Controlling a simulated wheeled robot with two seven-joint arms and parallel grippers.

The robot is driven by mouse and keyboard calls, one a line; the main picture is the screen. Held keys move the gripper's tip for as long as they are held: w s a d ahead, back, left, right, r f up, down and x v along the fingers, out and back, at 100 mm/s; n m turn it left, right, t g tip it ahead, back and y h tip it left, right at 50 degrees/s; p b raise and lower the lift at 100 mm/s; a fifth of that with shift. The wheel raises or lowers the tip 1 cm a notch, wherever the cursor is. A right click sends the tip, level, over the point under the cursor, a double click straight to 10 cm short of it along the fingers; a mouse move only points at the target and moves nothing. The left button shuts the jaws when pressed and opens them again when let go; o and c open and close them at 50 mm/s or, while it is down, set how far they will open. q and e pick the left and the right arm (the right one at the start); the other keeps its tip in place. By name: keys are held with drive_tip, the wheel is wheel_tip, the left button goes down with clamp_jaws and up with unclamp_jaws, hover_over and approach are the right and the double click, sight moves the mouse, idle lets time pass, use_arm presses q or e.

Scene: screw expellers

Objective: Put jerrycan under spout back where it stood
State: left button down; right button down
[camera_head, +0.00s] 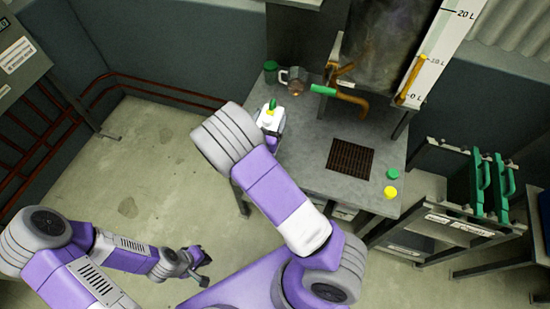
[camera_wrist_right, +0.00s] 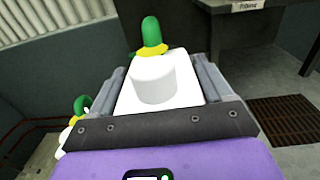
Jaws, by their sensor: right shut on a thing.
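A white jerrycan (camera_head: 270,120) with a green spout and yellow collar is at the left edge of the grey workbench in the head view. My right gripper (camera_head: 271,140) is shut on it, largely hidden behind my forearm. In the right wrist view the white jerrycan (camera_wrist_right: 156,82) sits upright between the two fingers. The machine's copper outlet pipe with a green handle (camera_head: 323,89) hangs over the bench, to the right of the can. A dark grate (camera_head: 350,157) lies in the bench top. My left gripper (camera_head: 201,272) looks open and empty, low over the floor.
A glass jug (camera_head: 292,78) and a green cup (camera_head: 270,70) stand at the back left of the workbench (camera_head: 310,135). A green cap (camera_head: 393,173) and a yellow cap (camera_head: 390,192) lie at its right. Another white piece with a green curved spout (camera_wrist_right: 79,107) shows at left in the wrist view.

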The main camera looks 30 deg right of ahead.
drive_tip(key=shift+w+d+r+h, duration=0.15)
drive_tip(key=shift+d+h, duration=0.15)
drive_tip(key=shift+d, duration=0.55)
drive_tip(key=shift+m+g, duration=0.3)
drive_tip(key=shift+f+b, duration=1.6)
drive_tip(key=shift+f, duration=3.2)
unclamp_jaws()
drive_tip(key=shift+f, duration=0.2)
drive_tip(key=shift+r, duration=0.2)
drive_tip(key=p+v, duration=0.1)
drive_tip(key=v, duration=1.1)
drive_tip(key=shift+f, duration=0.15)
